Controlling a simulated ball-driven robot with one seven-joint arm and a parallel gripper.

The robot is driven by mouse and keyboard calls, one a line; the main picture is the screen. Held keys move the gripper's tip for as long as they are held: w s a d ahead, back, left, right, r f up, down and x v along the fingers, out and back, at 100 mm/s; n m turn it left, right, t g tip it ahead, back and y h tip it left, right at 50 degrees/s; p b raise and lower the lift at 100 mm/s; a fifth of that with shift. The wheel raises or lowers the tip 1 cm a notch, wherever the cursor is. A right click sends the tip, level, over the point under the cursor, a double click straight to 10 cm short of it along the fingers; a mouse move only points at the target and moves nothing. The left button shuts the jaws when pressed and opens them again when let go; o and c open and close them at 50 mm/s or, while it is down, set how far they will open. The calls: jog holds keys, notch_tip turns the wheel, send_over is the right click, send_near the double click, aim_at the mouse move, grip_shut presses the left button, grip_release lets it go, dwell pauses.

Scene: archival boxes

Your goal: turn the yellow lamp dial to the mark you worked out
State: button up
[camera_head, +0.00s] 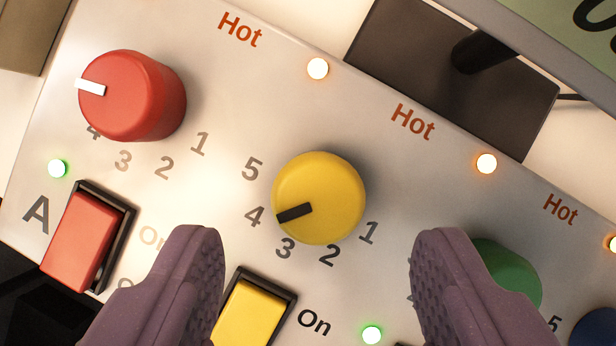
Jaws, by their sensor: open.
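The yellow lamp dial (325,191) sits in the middle of the head view on a tilted pale panel (240,110). Its black pointer (294,213) points down and left, closest to the printed 4. Marks 5, 4, 3, 2 and 1 run around its left, lower and right sides. My gripper (318,250) has two purple fingers spread wide at the bottom of the view. The dial lies between and beyond the fingertips. Neither finger appears to touch it, and nothing is held between them.
A red dial (140,98) is at upper left, with a red switch (78,240) below it. A yellow switch (253,310) is near the left finger. A green dial (505,270) is partly behind the right finger. A dark box (450,75) stands beyond the panel.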

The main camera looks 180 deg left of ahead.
aim_at(319, 204)
jog(key=b+x, duration=0.1)
jog(key=x, duration=0.3)
jog(key=c, duration=1)
jog(key=shift+r, duration=0.1)
